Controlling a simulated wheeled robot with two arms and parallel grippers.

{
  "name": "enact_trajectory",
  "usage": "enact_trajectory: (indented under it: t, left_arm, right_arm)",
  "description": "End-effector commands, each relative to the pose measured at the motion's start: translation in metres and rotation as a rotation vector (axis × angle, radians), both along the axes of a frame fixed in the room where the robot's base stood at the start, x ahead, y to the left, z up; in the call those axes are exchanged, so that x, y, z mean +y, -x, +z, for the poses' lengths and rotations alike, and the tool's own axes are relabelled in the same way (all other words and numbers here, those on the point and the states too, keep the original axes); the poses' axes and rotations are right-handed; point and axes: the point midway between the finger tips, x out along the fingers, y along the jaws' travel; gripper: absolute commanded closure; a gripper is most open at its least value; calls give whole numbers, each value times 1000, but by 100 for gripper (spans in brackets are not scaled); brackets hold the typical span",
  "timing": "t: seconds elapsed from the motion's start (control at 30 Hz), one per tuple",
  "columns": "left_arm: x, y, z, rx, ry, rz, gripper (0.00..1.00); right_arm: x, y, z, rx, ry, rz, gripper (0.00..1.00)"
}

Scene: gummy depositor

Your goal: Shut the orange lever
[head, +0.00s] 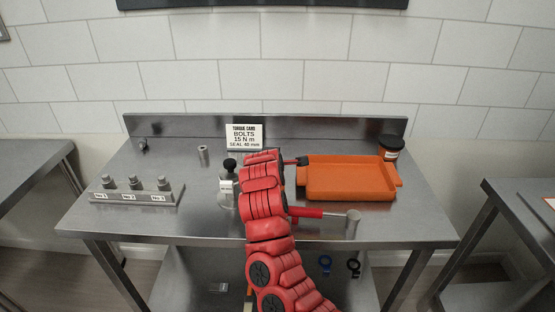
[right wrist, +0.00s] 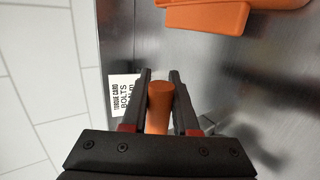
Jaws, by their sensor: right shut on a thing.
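The orange lever (right wrist: 160,108) shows as a round-ended orange bar in the right wrist view. My right gripper (right wrist: 160,77) has its two dark fingers closed on either side of it. In the head view my red right arm comes up from the bottom over the table and hides the lever and the gripper's jaws. A metal fitting with a black knob (head: 229,164) stands just left of the arm; how it joins the lever is hidden. My left gripper is in neither view.
An orange tray (head: 350,193) lies right of the arm, with a black-lidded jar (head: 391,146) behind. A red-handled tool (head: 306,212) lies in front. A bolt rack (head: 137,197) stands left; a torque card (head: 244,136) stands behind. The steel table's (head: 420,215) right front is clear.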

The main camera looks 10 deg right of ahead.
Motion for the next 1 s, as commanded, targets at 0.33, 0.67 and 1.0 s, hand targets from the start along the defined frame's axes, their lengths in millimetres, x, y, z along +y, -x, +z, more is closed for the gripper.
enact_trajectory:
  t: [0.33,0.67,1.0]
  left_arm:
    - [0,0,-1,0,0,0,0]
    - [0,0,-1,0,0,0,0]
    - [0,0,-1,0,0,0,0]
  right_arm:
    - [0,0,-3,-3,-22,0,100]
    - [0,0,-3,-3,-21,0,49]
    - [1,0,-2,-5,-20,0,42]
